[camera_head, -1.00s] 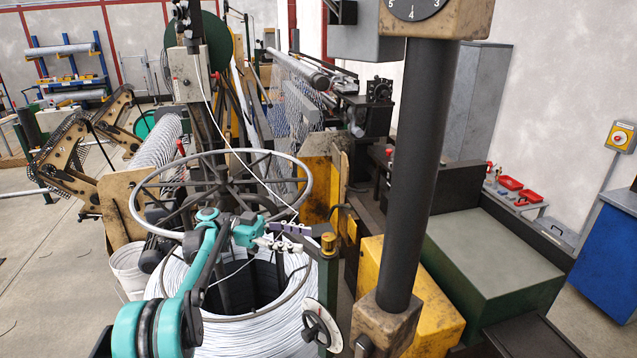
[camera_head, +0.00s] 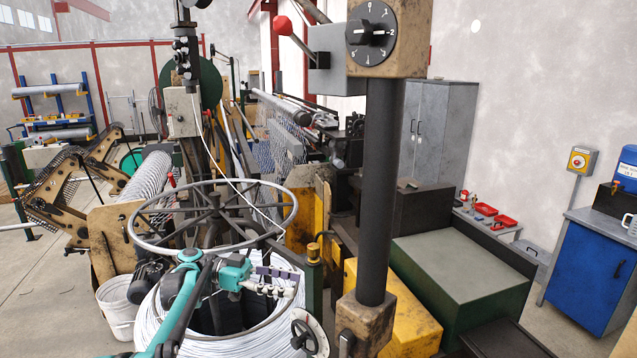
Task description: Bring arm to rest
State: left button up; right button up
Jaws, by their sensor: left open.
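My left arm (camera_head: 180,315) is teal and black and comes up from the bottom left. Its gripper (camera_head: 290,283) is open, with nothing seen between its fingers. It hangs in front of the large white wire coil (camera_head: 165,325), below the spoked metal ring (camera_head: 135,238) that stands over the coil. A thin white wire (camera_head: 221,150) runs from the machine head down toward the ring's right side, apart from the fingers. My right gripper is not in view.
A dark post with a dial box (camera_head: 388,85) stands right of the gripper. A yellow box (camera_head: 405,325) and a green cabinet (camera_head: 465,270) lie beyond it. A small handwheel (camera_head: 304,337) is close below the gripper. A white bucket (camera_head: 117,305) stands left; open floor lies at the far left.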

pick_arm(q)
jog(key=s+d+f+n+t+y+b, duration=0.2)
jog(key=s+f+n+t+y+b, duration=0.45)
jog(key=s+f+n, duration=0.65)
jog(key=s+a+f+n+t+y+b, duration=0.1)
jog(key=s+a+f+n+y+b, duration=0.1)
jog(key=s+a+f+y, duration=0.3)
jog(key=s+a+f+n+t+y+b, duration=0.2)
jog(key=s+a+f+n+y+b, duration=0.1)
jog(key=s+a+f, duration=0.4)
jog(key=s+f+y+b, duration=0.1)
jog(key=s+f+y, duration=0.1)
jog(key=s, duration=0.2)
jog(key=shift+s+f, duration=0.25)
